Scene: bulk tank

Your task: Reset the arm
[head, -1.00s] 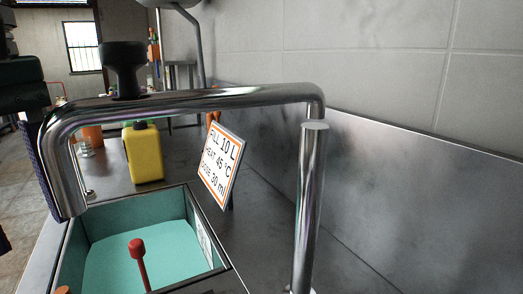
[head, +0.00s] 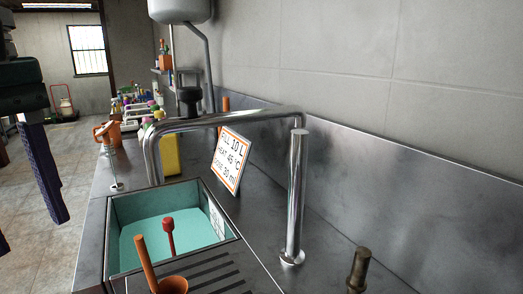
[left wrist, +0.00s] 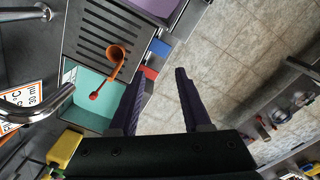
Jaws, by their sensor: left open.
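My left gripper (head: 31,236) is at the left edge of the head view, its purple fingers hanging over the floor, left of the counter and clear of it. In the left wrist view its two fingers (left wrist: 160,73) are apart with nothing between them. My right gripper is not in view.
A sign (head: 230,160) reading FILL 10 L, HEAT 45 °C stands beside the tank, near a yellow container (head: 170,157). A red-headed stick (head: 168,225) and an orange ladle (head: 172,285) are at the tank. A wall bounds the right; the floor (head: 75,255) at left is open.

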